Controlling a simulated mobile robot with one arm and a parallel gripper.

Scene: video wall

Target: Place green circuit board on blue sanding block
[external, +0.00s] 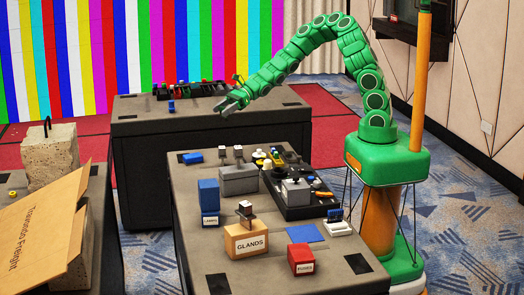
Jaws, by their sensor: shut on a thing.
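My gripper (225,106) is held in the air near the front edge of the back table. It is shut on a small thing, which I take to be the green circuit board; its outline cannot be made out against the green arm. A low blue block (193,157), which looks like the blue sanding block, lies flat at the far left of the front table, below and left of my gripper. Its top looks bare. My gripper is well apart from it.
The front table (195,250) holds a tall blue box (208,197), a tan box (246,240) marked GLANDS, a red box (301,259), a flat blue square (306,232) and a black tray (300,207). A small blue item (171,106) lies on the back table (135,117).

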